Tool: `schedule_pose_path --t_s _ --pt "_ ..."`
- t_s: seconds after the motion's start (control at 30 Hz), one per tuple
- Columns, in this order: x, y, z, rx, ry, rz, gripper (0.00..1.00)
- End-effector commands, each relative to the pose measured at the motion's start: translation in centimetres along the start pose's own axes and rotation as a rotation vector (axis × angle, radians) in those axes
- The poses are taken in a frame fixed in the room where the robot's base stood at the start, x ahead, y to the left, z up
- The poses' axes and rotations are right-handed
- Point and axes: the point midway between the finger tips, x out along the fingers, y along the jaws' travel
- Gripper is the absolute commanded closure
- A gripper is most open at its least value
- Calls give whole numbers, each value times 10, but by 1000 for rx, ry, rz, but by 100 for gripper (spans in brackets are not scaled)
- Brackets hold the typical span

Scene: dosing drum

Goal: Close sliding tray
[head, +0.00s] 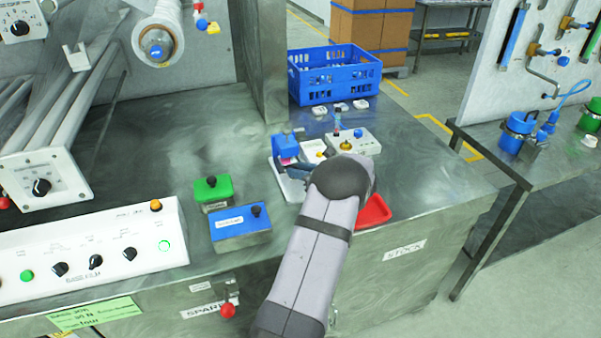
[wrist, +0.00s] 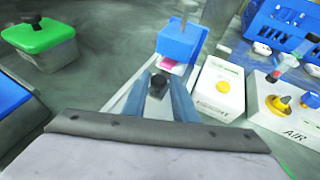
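A white flat tray (wrist: 122,97) runs out from under a blue block (wrist: 182,42) in the wrist view; the head view shows this blue block (head: 286,146) too. A pink piece shows at the block's lower edge, over the tray. A small dark knob (wrist: 158,83) stands between the fingers of my gripper (wrist: 161,80). The fingers are apart, one on each side of the knob; whether they press on it I cannot tell. In the head view my arm hides most of the tray and the knob.
A white scale-like box (wrist: 220,88) stands close right of the tray, with an AIR box (head: 353,141) beyond. Green (head: 213,190) and blue (head: 240,227) lidded boxes stand to the left. A red bin (head: 375,212) is right of my arm; a blue crate (head: 335,75) is behind.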

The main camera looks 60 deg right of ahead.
Motion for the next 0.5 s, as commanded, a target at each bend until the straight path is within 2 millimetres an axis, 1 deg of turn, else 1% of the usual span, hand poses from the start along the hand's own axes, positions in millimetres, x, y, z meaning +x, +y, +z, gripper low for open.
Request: schedule_pose_path --t_s 0.03,0.37,0.5 --pt "0 -1 2 -3 -3 -1 62" --pt "-1 0 0 -3 0 1 61" --pt "-10 0 0 -2 0 0 61"
